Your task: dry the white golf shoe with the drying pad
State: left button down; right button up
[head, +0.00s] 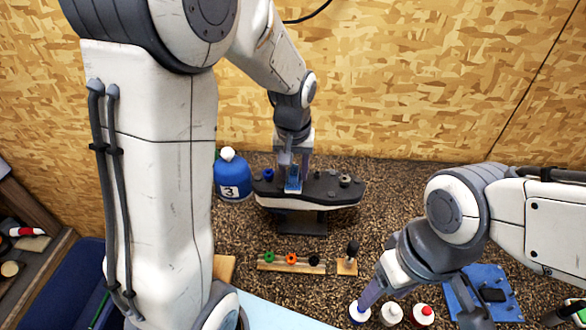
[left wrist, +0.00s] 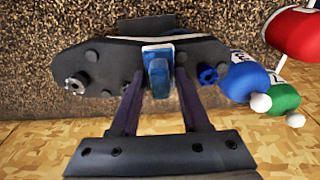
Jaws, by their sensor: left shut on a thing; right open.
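The white golf shoe (head: 330,203) sits upside down on a dark stand (head: 300,222), its black sole (head: 325,184) facing up with several studs on it. It also shows in the left wrist view (left wrist: 110,68), with a blue stud (left wrist: 207,75) and a grey stud (left wrist: 77,83). My left gripper (head: 292,176) points down at the sole and is shut on the blue drying pad (head: 293,185). The pad shows between the fingers in the left wrist view (left wrist: 158,75), at the sole's middle; whether it touches is unclear. My right gripper (head: 367,299) is open, low over the small bottles.
A blue jug marked 3 (head: 230,182) stands left of the shoe. A wooden rack with coloured pieces (head: 290,266) and a block with a black-topped tool (head: 347,266) lie in front. Small bottles (head: 391,313) stand at the front, with a blue tray (head: 500,278) to the right.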

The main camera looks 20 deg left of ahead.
pick_arm(q)
jog(key=shift+w+a+f+p, duration=0.1)
jog(key=shift+w+a+p, duration=0.1)
jog(key=shift+w, duration=0.45)
jog(key=shift+w+a+p, duration=0.15)
jog(key=shift+w+a, duration=0.05)
jog(key=shift+w, duration=0.4)
jog(key=shift+s+d+f, duration=0.1)
jog(key=shift+s+d, duration=0.1)
jog(key=shift+s, duration=0.55)
jog(key=shift+s+d+f, duration=0.1)
jog(key=shift+s+d, duration=0.1)
jog(key=shift+s, duration=0.55)
jog(key=shift+w+a+r, duration=0.1)
jog(key=shift+w+r, duration=0.05)
jog(key=shift+w, duration=0.3)
jog(key=shift+w+a, duration=0.1)
jog(key=shift+w, duration=0.2)
jog(key=shift+r, duration=0.1)
notch_tip(320, 180, up, 7)
jog(key=p, duration=0.6)
